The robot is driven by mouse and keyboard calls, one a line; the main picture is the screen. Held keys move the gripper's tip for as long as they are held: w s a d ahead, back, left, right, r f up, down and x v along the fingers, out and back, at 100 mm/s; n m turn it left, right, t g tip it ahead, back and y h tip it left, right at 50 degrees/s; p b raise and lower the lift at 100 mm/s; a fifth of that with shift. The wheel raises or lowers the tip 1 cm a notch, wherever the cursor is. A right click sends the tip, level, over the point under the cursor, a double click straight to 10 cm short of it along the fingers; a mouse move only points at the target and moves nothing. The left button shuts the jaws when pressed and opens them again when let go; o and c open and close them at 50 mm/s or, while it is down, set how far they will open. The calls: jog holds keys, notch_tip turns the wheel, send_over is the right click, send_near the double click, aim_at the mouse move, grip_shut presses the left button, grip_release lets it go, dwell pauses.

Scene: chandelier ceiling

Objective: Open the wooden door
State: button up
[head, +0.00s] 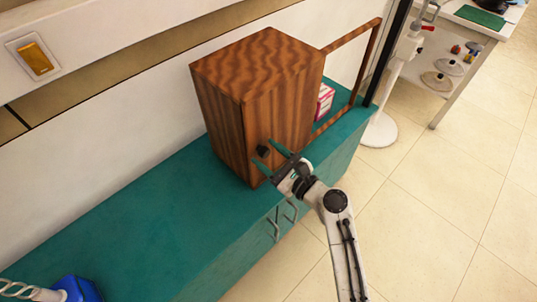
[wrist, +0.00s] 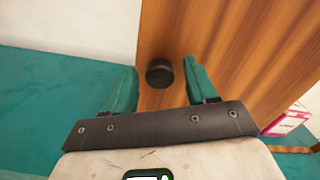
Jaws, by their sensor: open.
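A brown wood-grained cabinet (head: 217,107) stands on the teal counter. Its wooden door (head: 290,100) faces my arm and looks closed. A round black knob (head: 263,151) sits low near the door's left edge. My gripper (head: 266,155) is open with its teal fingers pointing at the door. I cannot tell whether a finger touches the knob.
The teal counter (head: 130,230) has free room left of the cabinet. A wooden frame (head: 372,55) and a pink-and-white box (head: 324,102) stand to the right. A blue object (head: 76,288) is at the lower left. Tiled floor (head: 430,220) is clear at the right.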

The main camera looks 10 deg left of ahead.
jog(key=shift+a, duration=0.1)
jog(key=shift+c, duration=0.2)
grip_shut()
dwell(0.4)
